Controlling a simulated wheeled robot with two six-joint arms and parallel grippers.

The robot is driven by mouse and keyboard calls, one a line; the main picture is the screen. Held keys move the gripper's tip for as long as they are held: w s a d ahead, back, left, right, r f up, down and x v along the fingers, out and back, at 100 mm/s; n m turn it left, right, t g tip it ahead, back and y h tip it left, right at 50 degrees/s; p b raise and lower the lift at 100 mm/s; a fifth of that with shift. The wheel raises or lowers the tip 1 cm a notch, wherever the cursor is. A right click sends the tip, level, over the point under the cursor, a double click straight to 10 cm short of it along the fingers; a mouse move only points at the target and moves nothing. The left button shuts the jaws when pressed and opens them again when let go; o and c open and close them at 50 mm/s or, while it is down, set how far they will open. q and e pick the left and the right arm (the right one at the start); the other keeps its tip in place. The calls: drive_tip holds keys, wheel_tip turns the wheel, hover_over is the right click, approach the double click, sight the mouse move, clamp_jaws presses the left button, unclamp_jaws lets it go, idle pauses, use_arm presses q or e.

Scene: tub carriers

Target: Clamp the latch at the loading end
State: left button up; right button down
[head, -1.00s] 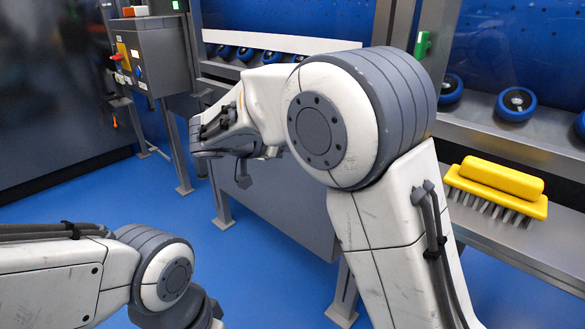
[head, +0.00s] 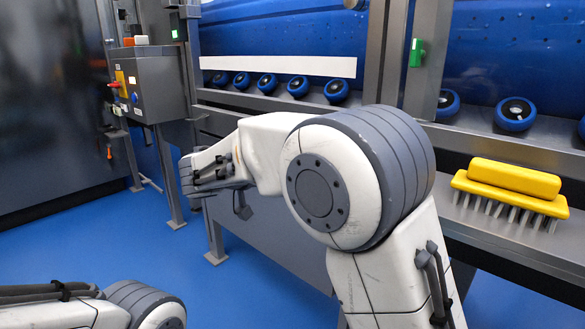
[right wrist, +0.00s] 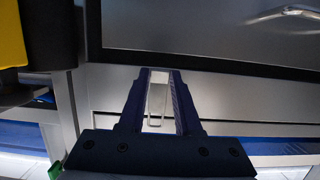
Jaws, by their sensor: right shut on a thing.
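In the right wrist view my right gripper (right wrist: 159,74) is shut on a narrow pale metal loop, likely the latch (right wrist: 157,97), seen between the two dark blue fingers. A grey panel with a black edge (right wrist: 200,58) lies just beyond the fingertips. In the head view my right arm reaches left across the middle to the machine's front; its fingertips are hidden there. Only part of my left arm shows at lower left, and its gripper is out of the picture.
A yellow brush (head: 513,185) lies on the metal ledge at right. Several blue rollers (head: 336,90) line the rail behind my arm. A control box (head: 150,88) with a red button stands at back left. Blue floor (head: 120,245) is clear at left.

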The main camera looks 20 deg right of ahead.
drive_tip(key=c, duration=0.6)
unclamp_jaws()
drive_tip(key=p+v, duration=0.4)
drive_tip(key=v, duration=0.6)
drive_tip(key=shift+s+a, duration=0.15)
